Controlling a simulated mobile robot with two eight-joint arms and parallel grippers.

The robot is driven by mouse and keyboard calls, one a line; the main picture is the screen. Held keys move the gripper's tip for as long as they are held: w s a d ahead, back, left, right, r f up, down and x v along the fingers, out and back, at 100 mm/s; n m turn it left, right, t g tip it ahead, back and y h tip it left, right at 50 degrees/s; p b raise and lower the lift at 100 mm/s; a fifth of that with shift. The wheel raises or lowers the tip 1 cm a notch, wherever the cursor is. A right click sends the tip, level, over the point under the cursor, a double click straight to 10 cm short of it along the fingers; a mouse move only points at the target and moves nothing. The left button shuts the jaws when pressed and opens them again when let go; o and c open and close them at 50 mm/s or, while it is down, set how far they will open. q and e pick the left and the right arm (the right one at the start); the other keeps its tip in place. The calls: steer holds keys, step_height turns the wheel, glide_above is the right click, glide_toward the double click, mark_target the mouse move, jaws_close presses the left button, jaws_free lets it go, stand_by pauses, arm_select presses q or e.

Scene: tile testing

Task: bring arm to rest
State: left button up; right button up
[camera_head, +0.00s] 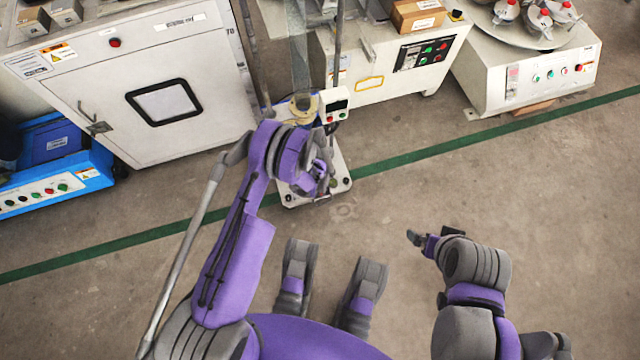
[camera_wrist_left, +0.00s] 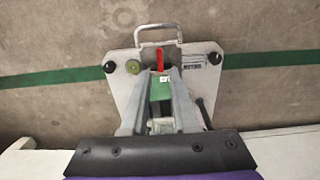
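My left arm, purple and grey, reaches forward in the head view. Its gripper (camera_head: 320,182) is above the white base plate (camera_head: 338,170) of a slim upright testing stand. Its fingers are small and partly hidden there. In the left wrist view, the base plate (camera_wrist_left: 207,58) has a metal handle, a red lever and a green knob. I see nothing held.
A white cabinet (camera_head: 85,75) with a dark-framed window stands at the left, beside a blue machine (camera_head: 60,150). A control-panel machine (camera_head: 375,60) and a round-topped machine (camera_head: 520,82) stand at the back right. A green floor line (camera_head: 470,143) crosses open concrete.

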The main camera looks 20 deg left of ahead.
arm_select(q)
steer(key=shift+r, duration=0.75)
